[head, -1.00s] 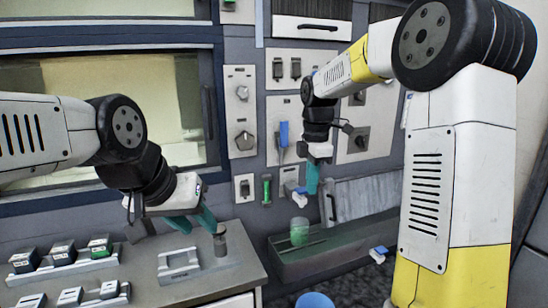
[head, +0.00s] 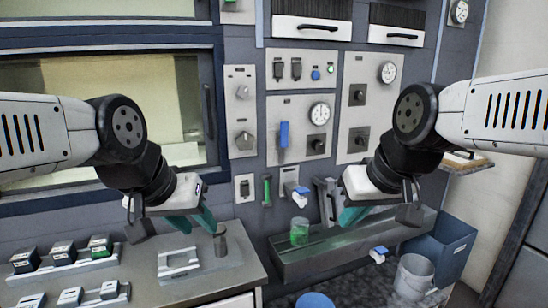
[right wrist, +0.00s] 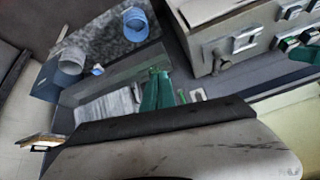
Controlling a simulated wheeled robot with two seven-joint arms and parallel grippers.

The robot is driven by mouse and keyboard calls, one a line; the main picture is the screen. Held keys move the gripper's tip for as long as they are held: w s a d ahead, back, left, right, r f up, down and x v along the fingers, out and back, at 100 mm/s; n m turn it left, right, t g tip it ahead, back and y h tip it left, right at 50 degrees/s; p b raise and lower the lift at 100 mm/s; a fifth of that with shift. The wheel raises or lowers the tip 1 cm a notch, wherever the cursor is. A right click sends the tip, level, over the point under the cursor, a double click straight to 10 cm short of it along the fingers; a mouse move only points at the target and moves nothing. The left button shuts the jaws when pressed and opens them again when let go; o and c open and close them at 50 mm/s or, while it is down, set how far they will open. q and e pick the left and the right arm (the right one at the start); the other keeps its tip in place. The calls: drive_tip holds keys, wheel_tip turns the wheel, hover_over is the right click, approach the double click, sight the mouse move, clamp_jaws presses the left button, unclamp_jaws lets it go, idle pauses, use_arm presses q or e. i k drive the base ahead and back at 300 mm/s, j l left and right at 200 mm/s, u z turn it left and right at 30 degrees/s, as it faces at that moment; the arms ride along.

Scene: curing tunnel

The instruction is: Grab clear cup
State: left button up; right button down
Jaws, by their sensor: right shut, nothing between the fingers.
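A see-through, green-tinted cup (head: 300,231) stands upright in the long dark trough (head: 330,256) in the head view. My right gripper (head: 350,217) is to the right of the cup, apart from it, its teal fingers shut and empty. My left gripper (head: 193,222) hangs over the grey counter at the left, fingers apart and empty. A small grey cylinder (head: 220,242) stands on the counter by its right finger.
The counter (head: 215,283) carries a grey holder (head: 180,265) and racks of small boxes at left. A panel with knobs and gauges rises behind.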

sight(299, 226)
drive_tip(key=l+u, duration=0.2)
drive_tip(key=u, duration=0.2)
drive_tip(key=l+u, duration=0.25)
drive_tip(key=u, duration=0.15)
drive_tip(key=l+u, duration=0.35)
drive_tip(key=j, duration=0.1)
